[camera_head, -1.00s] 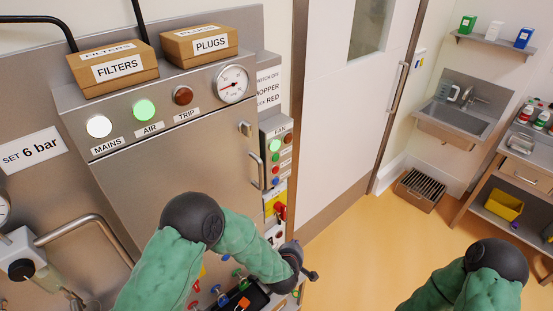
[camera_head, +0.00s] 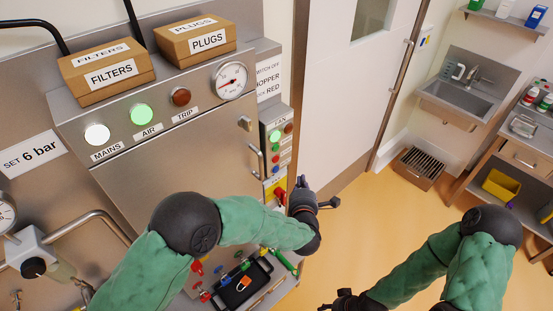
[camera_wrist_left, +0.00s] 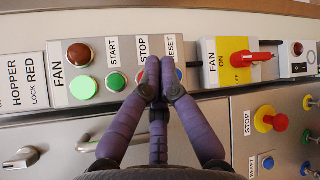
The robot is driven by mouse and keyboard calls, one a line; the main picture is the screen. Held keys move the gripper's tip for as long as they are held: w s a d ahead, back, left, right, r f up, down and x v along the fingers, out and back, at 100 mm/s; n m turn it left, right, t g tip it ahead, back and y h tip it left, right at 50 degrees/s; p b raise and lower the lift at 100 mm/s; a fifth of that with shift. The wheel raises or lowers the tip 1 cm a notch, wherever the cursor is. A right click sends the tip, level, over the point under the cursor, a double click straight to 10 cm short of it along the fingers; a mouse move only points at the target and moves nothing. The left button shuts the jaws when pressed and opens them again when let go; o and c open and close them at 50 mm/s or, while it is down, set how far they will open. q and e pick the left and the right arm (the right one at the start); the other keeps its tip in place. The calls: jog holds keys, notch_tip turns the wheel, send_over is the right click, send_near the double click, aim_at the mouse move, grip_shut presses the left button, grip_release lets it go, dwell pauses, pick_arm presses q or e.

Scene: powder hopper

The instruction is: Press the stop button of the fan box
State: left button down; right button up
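The fan box (camera_head: 283,148) is a narrow grey panel at the right side of the hopper cabinet in the head view. In the left wrist view, the fan box (camera_wrist_left: 60,95) shows a dark red lamp, a lit green lamp, a green START button (camera_wrist_left: 116,82) and a blue RESET button partly behind the fingers. The red stop button (camera_head: 276,159) shows in the head view; in the wrist view my fingers mostly cover it below its STOP label. My left gripper (camera_head: 301,183) is shut and empty, its fingertips (camera_wrist_left: 159,74) together before the panel; contact is unclear. My right gripper (camera_head: 338,301) is at the bottom edge.
A red rotary switch on a yellow plate (camera_wrist_left: 239,58) is right of the buttons. Another yellow-based red stop knob (camera_wrist_left: 270,119) is on the cabinet below. A black tray (camera_head: 239,288) lies below my left arm. The floor to the right is open.

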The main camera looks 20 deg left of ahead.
aim_at(276, 159)
pick_arm(q)
jog(key=w+a+b, duration=0.1)
jog(key=w+a, duration=0.4)
jog(key=a, duration=0.2)
jog(key=shift+a, duration=0.2)
dwell(0.4)
jog(key=shift+b, duration=0.35)
dwell(0.9)
jog(key=shift+w+a+b, duration=0.15)
jog(key=shift+a+b, duration=0.2)
jog(key=shift+b, duration=0.1)
